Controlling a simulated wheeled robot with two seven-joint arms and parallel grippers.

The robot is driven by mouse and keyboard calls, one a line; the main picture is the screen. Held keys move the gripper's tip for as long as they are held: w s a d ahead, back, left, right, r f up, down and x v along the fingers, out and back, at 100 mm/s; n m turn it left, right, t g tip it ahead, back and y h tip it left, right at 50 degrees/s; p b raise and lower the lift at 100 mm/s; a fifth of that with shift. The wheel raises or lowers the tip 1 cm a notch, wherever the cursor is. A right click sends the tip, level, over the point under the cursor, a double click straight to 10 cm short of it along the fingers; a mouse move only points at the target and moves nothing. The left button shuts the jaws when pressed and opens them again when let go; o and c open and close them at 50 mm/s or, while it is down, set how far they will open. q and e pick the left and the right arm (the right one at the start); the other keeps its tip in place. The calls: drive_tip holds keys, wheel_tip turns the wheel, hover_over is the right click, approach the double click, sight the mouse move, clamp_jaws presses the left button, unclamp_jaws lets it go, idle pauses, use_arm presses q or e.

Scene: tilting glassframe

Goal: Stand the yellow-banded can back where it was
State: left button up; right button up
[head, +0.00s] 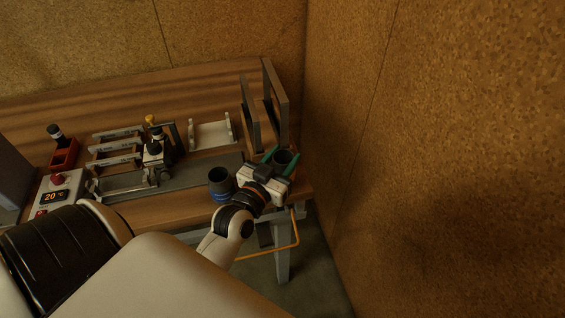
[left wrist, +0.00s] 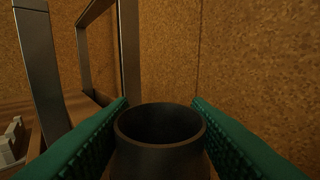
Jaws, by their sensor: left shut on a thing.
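My left gripper (head: 281,160) has green fingers and is at the right end of the workbench. It is shut on a dark, open-topped can (head: 285,157), with one finger on each side. In the left wrist view the can (left wrist: 160,146) stands upright between the ribbed fingers, and its inside looks dark and empty. No band shows on it, so its colour is hidden. I cannot tell whether its base touches the bench. A second dark can with a blue band (head: 221,186) stands on the bench, left of my gripper. My right gripper is not in view.
Upright grey frames (head: 274,103) stand just behind the held can. A white cradle (head: 211,134), a grey rack (head: 118,153) and a control box reading 20 (head: 55,196) are further left. A brown wall (head: 430,150) closes off the right side.

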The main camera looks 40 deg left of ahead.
use_arm(q)
drive_tip(key=shift+a+f, duration=0.1)
drive_tip(key=shift+f, duration=0.55)
drive_tip(key=o, duration=1.1)
drive_tip(key=shift+f, duration=0.15)
drive_tip(key=shift+s, duration=0.15)
drive_tip(key=s, duration=0.4)
drive_tip(key=s+b, duration=0.1)
drive_tip(key=s, duration=0.3)
drive_tip(key=s+d+b, duration=0.1)
drive_tip(key=s, duration=0.2)
drive_tip(key=shift+s, duration=0.4)
